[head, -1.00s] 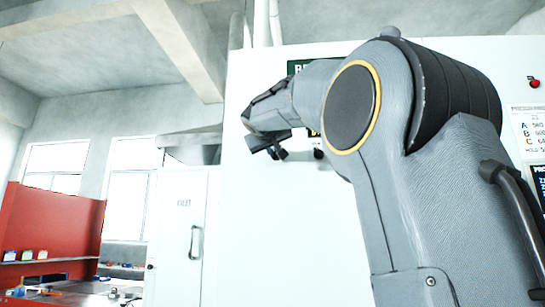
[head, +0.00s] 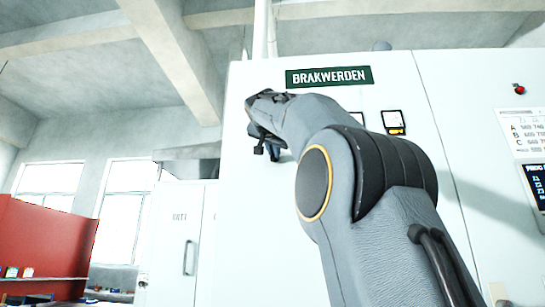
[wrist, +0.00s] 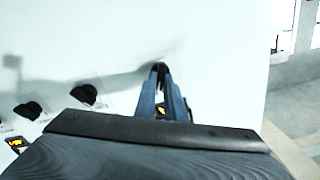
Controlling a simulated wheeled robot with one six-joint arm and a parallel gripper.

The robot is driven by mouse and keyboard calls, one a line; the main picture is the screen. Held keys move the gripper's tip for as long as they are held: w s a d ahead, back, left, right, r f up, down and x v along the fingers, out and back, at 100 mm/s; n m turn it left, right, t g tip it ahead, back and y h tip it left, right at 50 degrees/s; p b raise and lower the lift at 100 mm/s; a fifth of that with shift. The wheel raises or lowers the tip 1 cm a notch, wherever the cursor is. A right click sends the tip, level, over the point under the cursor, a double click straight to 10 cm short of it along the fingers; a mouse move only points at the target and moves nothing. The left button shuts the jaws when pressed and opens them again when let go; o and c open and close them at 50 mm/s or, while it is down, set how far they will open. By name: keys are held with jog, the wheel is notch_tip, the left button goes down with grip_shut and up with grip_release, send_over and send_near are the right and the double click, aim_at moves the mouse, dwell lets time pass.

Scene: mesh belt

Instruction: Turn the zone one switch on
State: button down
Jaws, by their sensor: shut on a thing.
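My gripper (head: 268,150) is up against the white cabinet front (head: 240,210) in the head view, at its left part. In the wrist view the two blue-grey fingers (wrist: 162,75) are together around a dark knob (wrist: 158,67), mostly hidden between the tips. It lines up with two other black knobs, a nearer one (wrist: 85,94) and a farther one (wrist: 27,110). No zone label can be read on them, so I cannot tell which is zone one or how the held knob is turned. My arm hides the knobs in the head view.
A red button (head: 519,90) and a printed sheet (head: 525,133) are to the right. A red panel (head: 45,245) stands at the far left.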

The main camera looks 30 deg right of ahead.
jog(key=shift+m, duration=0.7)
jog(key=c, duration=1.8)
grip_release()
jog(key=shift+c, duration=0.2)
jog(key=b+v, duration=0.3)
jog(key=v, duration=0.4)
jog(key=shift+s+a, duration=0.25)
